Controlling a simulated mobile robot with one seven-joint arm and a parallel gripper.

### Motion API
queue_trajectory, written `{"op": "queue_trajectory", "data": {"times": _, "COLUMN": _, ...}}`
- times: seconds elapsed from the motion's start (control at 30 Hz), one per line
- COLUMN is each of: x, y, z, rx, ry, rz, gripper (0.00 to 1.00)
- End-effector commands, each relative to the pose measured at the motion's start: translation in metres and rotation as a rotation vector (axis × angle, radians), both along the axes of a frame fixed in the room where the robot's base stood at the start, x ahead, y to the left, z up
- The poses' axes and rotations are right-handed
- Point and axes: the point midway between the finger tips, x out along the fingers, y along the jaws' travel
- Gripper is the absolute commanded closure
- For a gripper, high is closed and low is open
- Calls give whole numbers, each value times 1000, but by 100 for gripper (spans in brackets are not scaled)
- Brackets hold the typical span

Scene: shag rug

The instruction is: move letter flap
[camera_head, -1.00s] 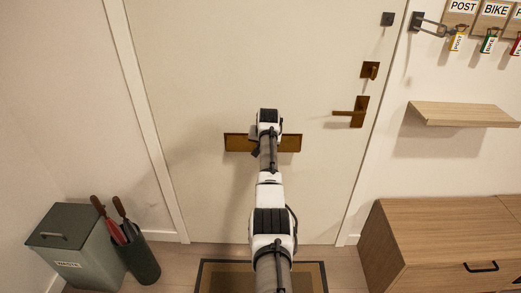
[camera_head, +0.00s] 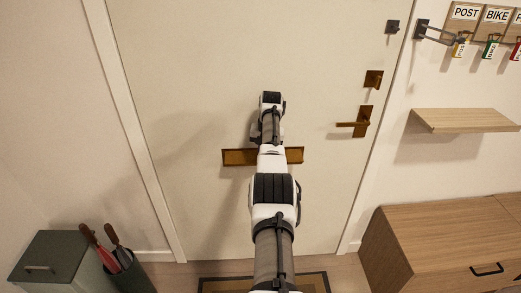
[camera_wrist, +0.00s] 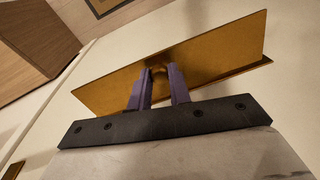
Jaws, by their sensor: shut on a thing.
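The brass letter flap (camera_head: 238,157) is on the white door, and my arm covers its middle in the head view. In the wrist view the flap (camera_wrist: 205,62) is a long brass plate running slantwise, with a small round brass knob (camera_wrist: 158,71) at its middle. My gripper (camera_wrist: 159,82) has its two purple fingers on either side of this knob and is shut on it. A narrow brass edge shows below the flap at its right end, so the flap looks tilted out from its frame. In the head view my wrist hides the fingers.
A brass door handle (camera_head: 353,124) and lock (camera_head: 373,79) are to the right. A wooden shelf (camera_head: 462,120) and cabinet (camera_head: 430,245) stand at right. A grey bin (camera_head: 45,262) and umbrella stand (camera_head: 130,275) are at lower left. A mat (camera_head: 315,281) lies before the door.

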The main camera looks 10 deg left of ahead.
Motion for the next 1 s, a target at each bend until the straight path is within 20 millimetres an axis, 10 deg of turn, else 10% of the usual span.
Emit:
{"op": "queue_trajectory", "data": {"times": 0.57, "x": -3, "y": -3, "z": -3, "rx": -5, "ry": 23, "rz": 2, "gripper": 100}}
{"op": "queue_trajectory", "data": {"times": 0.6, "x": -4, "y": -3, "z": -3, "rx": -5, "ry": 23, "rz": 2, "gripper": 77}}
{"op": "queue_trajectory", "data": {"times": 0.73, "x": -3, "y": -4, "z": -2, "rx": -5, "ry": 21, "rz": 2, "gripper": 60}}
{"op": "queue_trajectory", "data": {"times": 1.0, "x": -2, "y": -4, "z": 0, "rx": -4, "ry": 19, "rz": 0, "gripper": 59}}
